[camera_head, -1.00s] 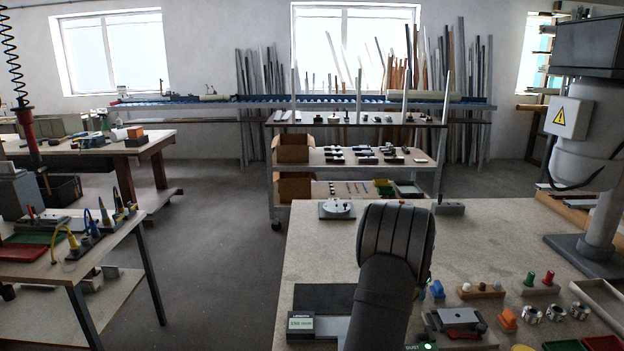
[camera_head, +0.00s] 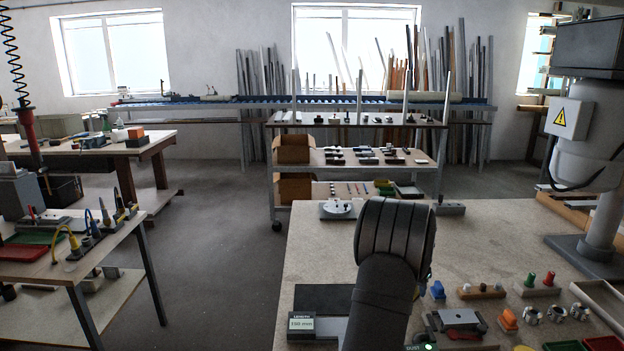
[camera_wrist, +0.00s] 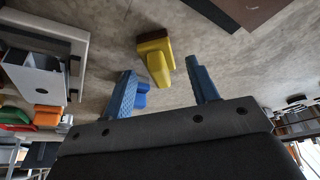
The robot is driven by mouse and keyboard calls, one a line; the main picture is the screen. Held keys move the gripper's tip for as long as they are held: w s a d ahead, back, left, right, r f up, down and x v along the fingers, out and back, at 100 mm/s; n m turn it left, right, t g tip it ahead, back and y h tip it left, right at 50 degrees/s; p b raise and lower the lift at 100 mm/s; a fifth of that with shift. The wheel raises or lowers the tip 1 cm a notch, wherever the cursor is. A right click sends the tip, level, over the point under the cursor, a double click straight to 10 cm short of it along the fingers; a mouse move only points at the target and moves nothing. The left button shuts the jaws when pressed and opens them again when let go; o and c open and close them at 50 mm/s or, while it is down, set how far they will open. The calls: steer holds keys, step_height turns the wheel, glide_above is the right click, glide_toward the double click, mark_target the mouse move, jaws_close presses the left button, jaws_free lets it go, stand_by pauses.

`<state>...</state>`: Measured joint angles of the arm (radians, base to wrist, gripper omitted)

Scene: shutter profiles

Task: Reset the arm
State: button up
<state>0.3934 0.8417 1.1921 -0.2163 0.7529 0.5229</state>
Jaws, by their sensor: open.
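My gripper (camera_wrist: 160,78) shows in the wrist view with its two blue fingers spread apart and nothing held between them. A yellow block-like piece (camera_wrist: 157,60) appears beyond the gap between the fingers, apart from them as far as I can tell. A blue piece (camera_wrist: 138,99) is partly hidden behind the left finger. In the head view my gripper cannot be made out. A dark ribbed elbow-shaped part stands in the foreground there and hides part of the bench.
The speckled bench (camera_head: 480,235) has clear room at its middle and back. A length display (camera_head: 302,324) sits at its front left. Orange (camera_head: 508,319) and blue (camera_head: 437,289) pieces and metal rings (camera_head: 556,313) stand at the right. A shelf rack (camera_head: 345,122) stands behind.

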steer(key=v, duration=1)
steer(key=x, duration=1.2)
steer(key=shift+f, duration=0.1)
step_height(320, 180, up, 5)
steer(key=shift+f, duration=0.15)
step_height(320, 180, up, 7)
glide_above(449, 314)
steer(key=w, duration=0.1)
steer(key=s+a, duration=0.1)
steer(key=s, duration=0.1)
steer(key=f, duration=0.7)
steer(key=shift+a, duration=0.2)
steer(key=shift+f, duration=0.35)
steer(key=shift+d+f, duration=0.15)
steer(key=shift+d, duration=0.1)
